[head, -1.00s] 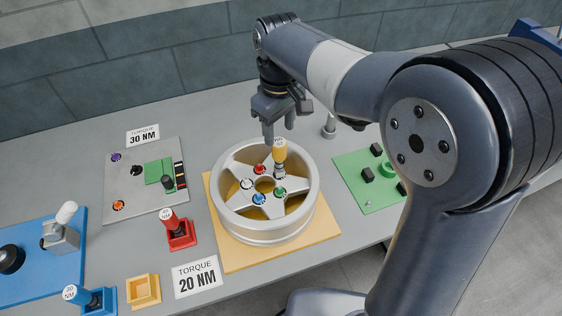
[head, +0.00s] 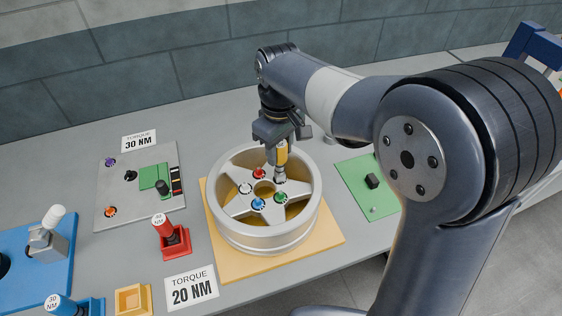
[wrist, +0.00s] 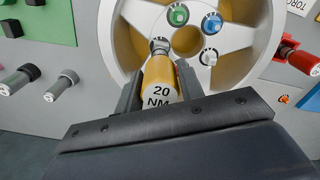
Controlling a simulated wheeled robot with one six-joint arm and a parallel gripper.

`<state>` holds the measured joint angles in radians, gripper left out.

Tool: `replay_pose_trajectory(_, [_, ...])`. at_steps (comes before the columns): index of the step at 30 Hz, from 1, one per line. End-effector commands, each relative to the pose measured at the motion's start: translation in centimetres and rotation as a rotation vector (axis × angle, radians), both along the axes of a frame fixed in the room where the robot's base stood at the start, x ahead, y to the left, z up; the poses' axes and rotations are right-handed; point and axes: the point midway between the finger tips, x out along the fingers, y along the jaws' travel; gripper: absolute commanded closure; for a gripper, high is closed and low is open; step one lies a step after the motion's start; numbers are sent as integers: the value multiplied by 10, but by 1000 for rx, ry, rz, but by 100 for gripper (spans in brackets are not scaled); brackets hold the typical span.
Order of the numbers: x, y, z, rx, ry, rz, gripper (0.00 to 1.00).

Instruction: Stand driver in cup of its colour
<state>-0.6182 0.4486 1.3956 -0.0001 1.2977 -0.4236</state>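A yellow driver (head: 281,158) labelled 20 NM stands on a lug position of the silver wheel (head: 232,224), on the far right side of its hub. In the wrist view the driver (wrist: 160,82) points away from me between my fingers. My gripper (head: 278,158) is lowered around it, one finger on each side. The fingers look very close to the handle, but whether they grip it cannot be told. An empty yellow cup (head: 133,300) stands at the front left.
A 20 NM sign (head: 192,288) lies right of the yellow cup. A grey plate (head: 125,200) with small parts is at the left, near a 30 NM sign (head: 139,140). A green board (head: 364,190) lies right of the wheel. Bare table shows between the grey plate and wheel.

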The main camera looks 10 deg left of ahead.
Motion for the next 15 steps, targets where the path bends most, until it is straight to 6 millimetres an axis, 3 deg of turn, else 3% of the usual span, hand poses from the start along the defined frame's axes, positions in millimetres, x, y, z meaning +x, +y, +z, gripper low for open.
replay_pose_trajectory(12, [0,0,0,0,0,0,98])
replay_pose_trajectory(15, [0,0,1,1,-1,0,100])
